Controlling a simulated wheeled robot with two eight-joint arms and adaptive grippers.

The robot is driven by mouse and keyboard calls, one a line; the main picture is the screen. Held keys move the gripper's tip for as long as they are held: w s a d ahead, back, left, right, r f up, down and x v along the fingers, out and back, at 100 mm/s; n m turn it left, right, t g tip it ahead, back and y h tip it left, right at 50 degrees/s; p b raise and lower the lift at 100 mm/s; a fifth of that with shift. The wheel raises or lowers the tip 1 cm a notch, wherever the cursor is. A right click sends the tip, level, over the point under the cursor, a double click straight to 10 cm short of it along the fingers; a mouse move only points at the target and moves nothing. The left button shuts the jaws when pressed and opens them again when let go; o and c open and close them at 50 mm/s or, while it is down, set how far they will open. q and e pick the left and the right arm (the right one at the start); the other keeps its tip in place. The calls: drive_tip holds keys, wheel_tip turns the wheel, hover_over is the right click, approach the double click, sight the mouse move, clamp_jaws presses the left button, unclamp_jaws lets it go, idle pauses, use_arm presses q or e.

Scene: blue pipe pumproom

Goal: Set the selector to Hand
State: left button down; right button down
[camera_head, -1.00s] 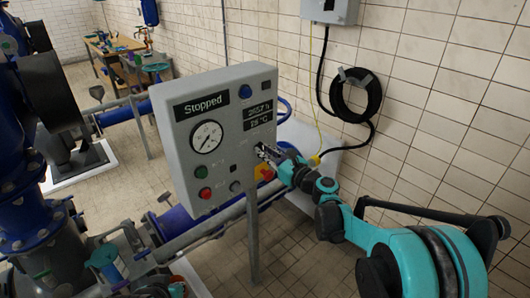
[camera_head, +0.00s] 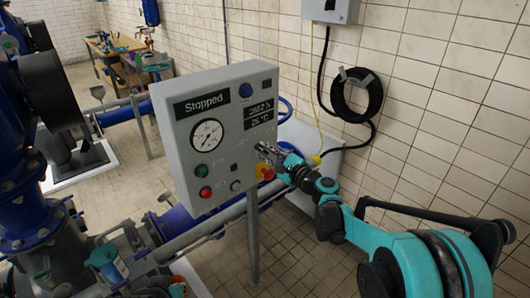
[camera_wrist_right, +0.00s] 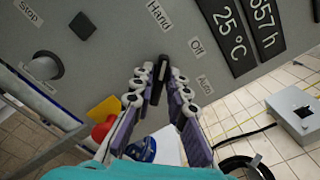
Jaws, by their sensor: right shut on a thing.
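The selector (camera_wrist_right: 158,82) is a black bar-shaped knob on the grey control panel, with the labels Hand (camera_wrist_right: 160,15), Off (camera_wrist_right: 196,45) and Auto (camera_wrist_right: 205,83) around it. In the right wrist view its upper end points towards the Hand label. My right gripper (camera_wrist_right: 157,84) is closed around the knob, one finger on each side. In the head view the right gripper (camera_head: 264,152) is at the right part of the control panel (camera_head: 180,150) and hides the selector. The panel display (camera_head: 202,105) reads Stopped. My left gripper is not seen.
A red emergency button (camera_wrist_right: 103,130) on a yellow plate sits close to my right gripper. The panel also bears a gauge (camera_head: 206,135), a green button (camera_head: 201,171) and a red button (camera_head: 206,192). Blue pipework (camera_head: 25,200) stands left; a tiled wall is at right.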

idle(0.3)
drive_tip(key=c, duration=1.6)
unclamp_jaws()
drive_tip(key=v, duration=1.2)
drive_tip(key=shift+a+n, duration=0.1)
drive_tip(key=shift+n, duration=0.2)
